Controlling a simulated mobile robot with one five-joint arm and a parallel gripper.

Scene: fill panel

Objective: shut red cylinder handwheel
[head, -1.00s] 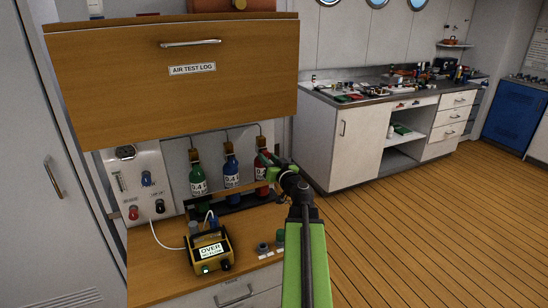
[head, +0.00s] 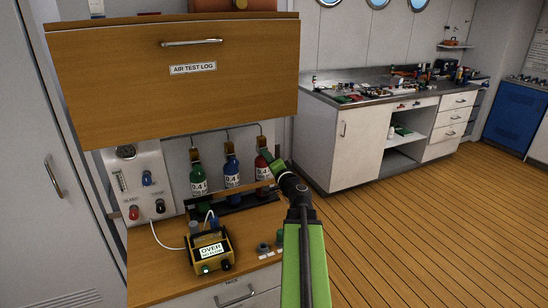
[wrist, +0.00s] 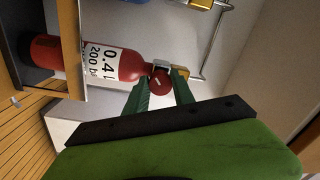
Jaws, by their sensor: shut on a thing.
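The red cylinder (head: 262,173) with a white 0.4 l label stands upright at the right end of a row of three under the wooden cabinet. It lies sideways in the wrist view (wrist: 75,58). Its round red handwheel (wrist: 160,83) is between the two green fingers of my gripper (wrist: 160,88), which is shut on it. In the head view my gripper (head: 267,157) is at the red cylinder's top right, and the handwheel is hidden there.
A blue cylinder (head: 231,172) and a green cylinder (head: 198,178) stand to the left. The wooden cabinet front (head: 175,75) hangs above. A yellow meter reading OVER (head: 209,250) sits on the wooden counter (head: 155,270). A rail (head: 235,198) crosses before the cylinders.

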